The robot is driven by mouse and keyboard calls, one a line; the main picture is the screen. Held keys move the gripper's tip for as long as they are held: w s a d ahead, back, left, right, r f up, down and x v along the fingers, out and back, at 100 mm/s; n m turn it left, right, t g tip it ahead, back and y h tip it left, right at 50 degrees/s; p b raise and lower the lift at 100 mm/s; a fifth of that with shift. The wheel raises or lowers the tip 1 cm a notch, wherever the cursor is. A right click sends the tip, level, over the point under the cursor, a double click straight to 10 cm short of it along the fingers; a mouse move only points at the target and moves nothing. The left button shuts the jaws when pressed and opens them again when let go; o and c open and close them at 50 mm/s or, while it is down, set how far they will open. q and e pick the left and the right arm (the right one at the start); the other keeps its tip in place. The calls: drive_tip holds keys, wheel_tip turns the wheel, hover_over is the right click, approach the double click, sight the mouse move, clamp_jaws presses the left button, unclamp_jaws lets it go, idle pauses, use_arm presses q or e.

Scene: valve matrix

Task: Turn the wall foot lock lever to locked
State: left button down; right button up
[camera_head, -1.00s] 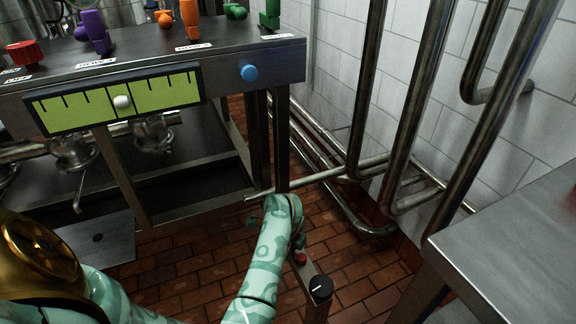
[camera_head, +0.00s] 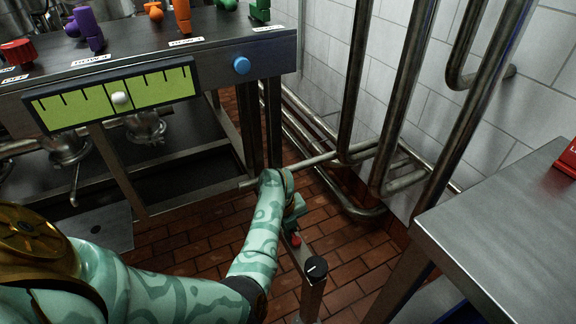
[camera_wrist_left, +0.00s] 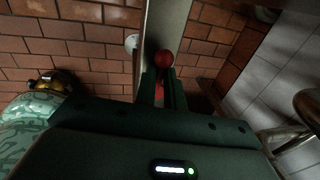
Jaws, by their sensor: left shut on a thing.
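The wall foot lock lever shows as a red ball knob (camera_head: 295,240) low down beside a metal rail, mostly covered by my left arm in the head view. In the left wrist view the red knob (camera_wrist_left: 164,58) sits at the tips of my left gripper (camera_wrist_left: 163,88), with a red stem running between the two dark green fingers. My left gripper (camera_head: 294,218) is shut on the lever. The lever's pivot and any lock marking are hidden. My right gripper is not in view.
A black dial (camera_head: 316,268) with a white mark tops the near end of the metal rail (camera_head: 303,258). Steel pipes (camera_head: 402,100) run along the tiled wall at right. A steel table (camera_head: 510,240) stands at the right. A valve panel with a green gauge (camera_head: 112,96) is upper left.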

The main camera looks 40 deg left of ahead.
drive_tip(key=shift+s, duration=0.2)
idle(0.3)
use_arm(q)
drive_tip(key=c, duration=1.5)
unclamp_jaws()
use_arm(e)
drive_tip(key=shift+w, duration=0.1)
